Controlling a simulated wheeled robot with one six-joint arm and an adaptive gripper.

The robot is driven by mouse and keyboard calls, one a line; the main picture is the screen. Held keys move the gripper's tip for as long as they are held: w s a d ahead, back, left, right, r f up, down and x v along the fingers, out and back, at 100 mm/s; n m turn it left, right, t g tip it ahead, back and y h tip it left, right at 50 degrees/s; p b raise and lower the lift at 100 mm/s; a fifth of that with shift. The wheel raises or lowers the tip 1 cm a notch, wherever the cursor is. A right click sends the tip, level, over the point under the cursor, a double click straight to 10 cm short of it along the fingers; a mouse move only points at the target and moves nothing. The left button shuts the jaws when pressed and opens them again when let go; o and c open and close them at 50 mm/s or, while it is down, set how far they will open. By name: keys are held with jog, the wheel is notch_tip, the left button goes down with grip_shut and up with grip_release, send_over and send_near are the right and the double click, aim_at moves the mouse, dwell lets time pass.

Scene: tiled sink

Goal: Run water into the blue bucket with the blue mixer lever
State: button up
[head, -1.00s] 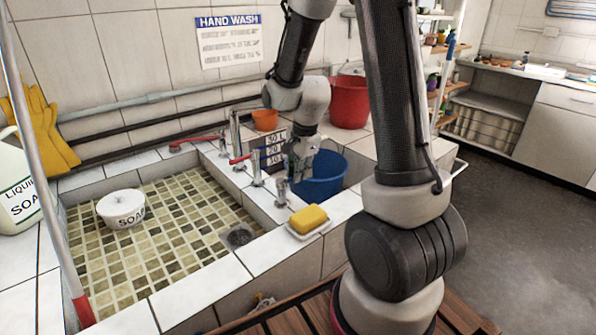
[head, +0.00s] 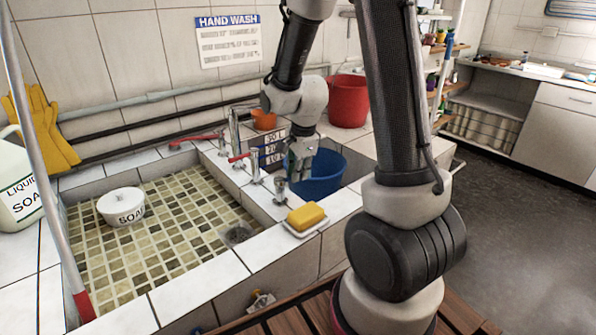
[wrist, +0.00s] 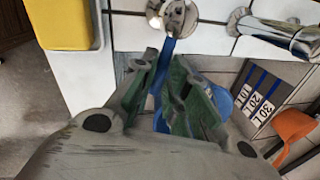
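The blue bucket (head: 325,178) stands in the recess to the right of the tiled sink. A little of its blue wall shows behind my fingers in the wrist view. My gripper (head: 296,172) points down at the bucket's left side, above the rim. In the wrist view the blue mixer lever (wrist: 166,62) runs from the metal mixer (wrist: 174,16) down between the two fingertips of my gripper (wrist: 163,65). The fingertips are close to it on both sides; whether they press on it I cannot tell. In the head view my gripper hides the lever. No water is visible.
A red-handled tap (head: 243,157) and a level sign (head: 272,152) stand to the left. An orange pot (head: 263,119) and red bucket (head: 348,101) are behind.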

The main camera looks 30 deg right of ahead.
jog(key=shift+o, duration=1.2)
jog(key=shift+r, duration=0.15)
notch_tip(320, 180, up, 12)
jog(key=s, duration=0.2)
jog(key=shift+s+f, duration=0.15)
jog(key=shift+f, duration=0.1)
dwell(4.2)
jog(key=w+f+g, duration=0.1)
jog(key=f, duration=0.3)
jog(key=w+f+g, duration=0.1)
jog(key=f+g, duration=0.1)
jog(key=f, duration=0.2)
jog(key=w+f+g, duration=0.1)
jog(key=f, duration=0.2)
jog(key=shift+w+f, duration=0.15)
jog(key=shift+f, duration=0.25)
